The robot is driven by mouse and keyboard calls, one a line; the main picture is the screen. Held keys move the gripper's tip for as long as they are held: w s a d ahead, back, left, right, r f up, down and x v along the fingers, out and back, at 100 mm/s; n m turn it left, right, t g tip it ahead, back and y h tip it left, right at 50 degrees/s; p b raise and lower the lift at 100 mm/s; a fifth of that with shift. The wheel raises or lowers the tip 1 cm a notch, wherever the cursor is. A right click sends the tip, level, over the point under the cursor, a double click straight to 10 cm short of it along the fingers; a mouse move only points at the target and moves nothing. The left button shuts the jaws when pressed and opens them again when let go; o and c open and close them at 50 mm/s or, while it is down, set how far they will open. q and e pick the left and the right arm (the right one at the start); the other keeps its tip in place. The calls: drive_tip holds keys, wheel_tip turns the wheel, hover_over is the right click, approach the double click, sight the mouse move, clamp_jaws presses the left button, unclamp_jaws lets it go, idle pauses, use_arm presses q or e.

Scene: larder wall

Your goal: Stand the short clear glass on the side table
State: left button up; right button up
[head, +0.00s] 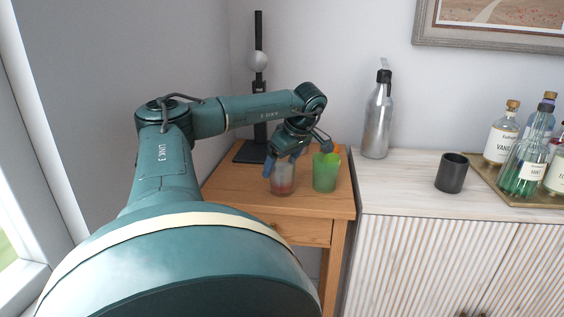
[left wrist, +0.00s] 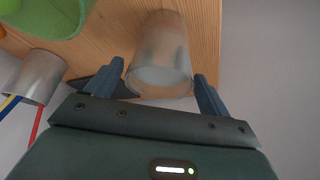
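The short clear glass (head: 283,180) stands upright on the wooden side table (head: 240,190), near its middle. Its mouth faces the camera in the left wrist view (left wrist: 160,62). My left gripper (head: 281,161) is over the glass from above, with one finger on each side of its rim. In the left wrist view its fingers (left wrist: 159,72) look slightly apart from the glass, so it looks open around it. My right gripper is in neither view.
A green tumbler (head: 326,173) stands close to the right of the glass. A silvery cup with coloured sticks (left wrist: 38,76) is near the left finger. A black stand (head: 252,151) is behind. A white cabinet (head: 400,190) with a bottle (head: 377,125) adjoins on the right.

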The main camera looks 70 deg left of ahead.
use_arm(q)
drive_tip(key=shift+o, duration=0.6)
drive_tip(key=shift+r, duration=0.1)
drive_tip(key=shift+r, duration=0.25)
drive_tip(key=p+v, duration=0.8)
drive_tip(key=v, duration=0.1)
drive_tip(key=shift+a+r+p, duration=0.1)
drive_tip(key=shift+r+p, duration=0.05)
drive_tip(key=shift+p, duration=0.2)
drive_tip(key=shift+d+v, duration=0.2)
drive_tip(key=shift+v, duration=1)
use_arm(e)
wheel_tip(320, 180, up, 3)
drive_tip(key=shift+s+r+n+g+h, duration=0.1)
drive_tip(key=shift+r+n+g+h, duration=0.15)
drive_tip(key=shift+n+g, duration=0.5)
use_arm(q)
drive_tip(key=shift+w, duration=0.1)
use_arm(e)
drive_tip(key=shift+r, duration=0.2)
